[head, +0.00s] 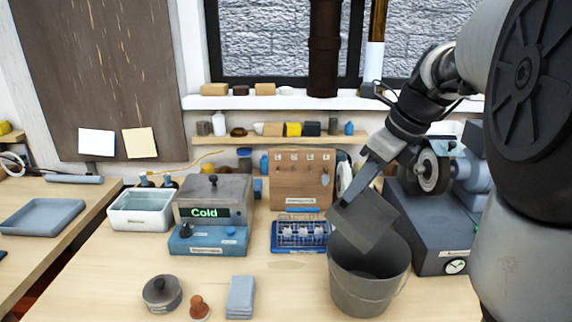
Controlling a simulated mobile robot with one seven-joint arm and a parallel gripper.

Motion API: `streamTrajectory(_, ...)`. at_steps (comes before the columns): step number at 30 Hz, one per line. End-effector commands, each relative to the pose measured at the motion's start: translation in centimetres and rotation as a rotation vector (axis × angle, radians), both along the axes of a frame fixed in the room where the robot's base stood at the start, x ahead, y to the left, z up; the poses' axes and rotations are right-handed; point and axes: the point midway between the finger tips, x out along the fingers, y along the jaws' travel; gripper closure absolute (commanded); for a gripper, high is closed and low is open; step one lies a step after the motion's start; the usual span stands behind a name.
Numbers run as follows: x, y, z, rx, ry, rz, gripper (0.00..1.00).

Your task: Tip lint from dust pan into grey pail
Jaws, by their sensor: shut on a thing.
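The grey pail (362,292) stands at the front right of the bench, its wire handle hanging down its front. My gripper (374,178) is shut on the handle end of the grey dust pan (366,221). The pan is steeply tilted, with its lower edge over the pail's mouth. I see no lint on the pan's visible face or in the part of the pail's inside that shows. The pan hides part of the pail's rim.
A grinder (430,225) stands close right of the pail. A blue rack (300,235) and a pegboard (301,180) are behind left. Folded cloths (240,297), a stamp-like knob (198,307) and a round tin (162,293) lie left. Bare bench lies between cloths and pail.

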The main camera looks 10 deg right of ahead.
Motion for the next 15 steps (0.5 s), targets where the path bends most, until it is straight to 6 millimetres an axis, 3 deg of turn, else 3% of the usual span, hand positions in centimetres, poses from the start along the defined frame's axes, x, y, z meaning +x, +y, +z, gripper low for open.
streamTrajectory(1, 0.4, 0.4, 1.0, -0.025, 0.030, 0.006, 0.96)
streamTrajectory(15, 2.6, 2.0, 1.3, -0.225, 0.301, 0.004, 0.96)
